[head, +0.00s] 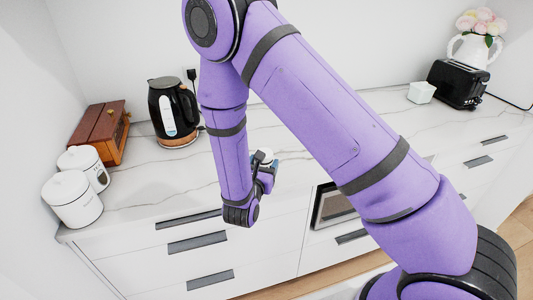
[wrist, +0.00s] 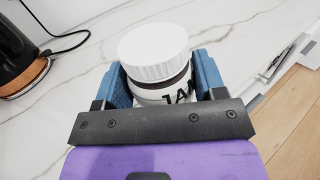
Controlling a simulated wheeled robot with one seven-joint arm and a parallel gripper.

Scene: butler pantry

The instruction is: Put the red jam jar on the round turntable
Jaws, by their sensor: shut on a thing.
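A jam jar (wrist: 155,58) with a white ribbed lid, a dark band of contents and a white label with black letters sits between the two blue fingers of my gripper (wrist: 161,78) in the wrist view. The gripper is shut on it, and the jar looks upright. In the head view my gripper (head: 265,166) is near the front edge of the counter, with the jar's white lid (head: 266,155) just showing. The lower part of the jar is hidden, so I cannot tell whether it touches the counter. No round turntable shows in either view.
A black kettle (head: 172,108) stands behind and left on the marble counter (head: 330,118). A wooden box (head: 100,132) and two white canisters (head: 73,200) stand at the left end. A white pot (head: 421,92) and black toaster (head: 458,84) stand at the right. My arm hides part of the counter.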

